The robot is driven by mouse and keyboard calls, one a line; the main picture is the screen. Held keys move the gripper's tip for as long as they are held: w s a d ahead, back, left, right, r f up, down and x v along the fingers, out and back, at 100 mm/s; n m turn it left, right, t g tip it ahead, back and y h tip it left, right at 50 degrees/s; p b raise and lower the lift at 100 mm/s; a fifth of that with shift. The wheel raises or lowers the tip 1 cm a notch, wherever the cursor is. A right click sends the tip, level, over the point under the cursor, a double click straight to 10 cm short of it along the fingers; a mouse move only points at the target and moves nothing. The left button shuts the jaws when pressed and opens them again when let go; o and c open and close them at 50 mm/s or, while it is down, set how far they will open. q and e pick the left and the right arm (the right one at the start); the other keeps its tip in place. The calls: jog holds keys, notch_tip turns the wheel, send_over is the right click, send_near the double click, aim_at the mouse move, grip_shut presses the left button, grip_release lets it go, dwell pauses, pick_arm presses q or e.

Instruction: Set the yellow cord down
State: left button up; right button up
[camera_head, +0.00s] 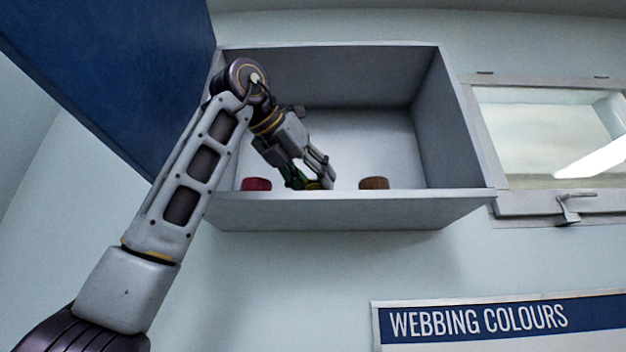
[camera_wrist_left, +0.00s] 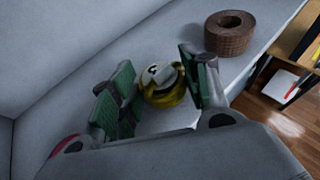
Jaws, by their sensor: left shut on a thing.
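The yellow cord (camera_wrist_left: 163,92) is a small yellow coil with a pale patch on its top or in its middle. In the left wrist view it sits between the green pads of my left gripper (camera_wrist_left: 158,84), which is shut on it. In the head view, my left gripper (camera_head: 311,181) reaches down into the open wall cabinet (camera_head: 350,212), and only a sliver of the yellow cord (camera_head: 313,186) shows at its fingertips. I cannot tell whether the cord touches the cabinet floor. My right gripper is not in view.
Inside the cabinet, a red roll (camera_head: 256,184) stands left of my gripper and a brown roll (camera_head: 374,183) stands right. The cabinet has a raised front edge, and its blue door (camera_head: 120,70) hangs open at left. A window (camera_head: 550,130) is at right.

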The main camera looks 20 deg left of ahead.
pick_arm(q)
jog(key=shift+f, duration=0.1)
jog(key=o, duration=1.2)
jog(key=shift+r, duration=0.2)
jog(key=shift+r+p, duration=0.55)
jog(key=shift+p, duration=0.05)
jog(key=shift+r, duration=0.6)
jog(key=shift+d+r, duration=0.1)
jog(key=shift+r, duration=2.35)
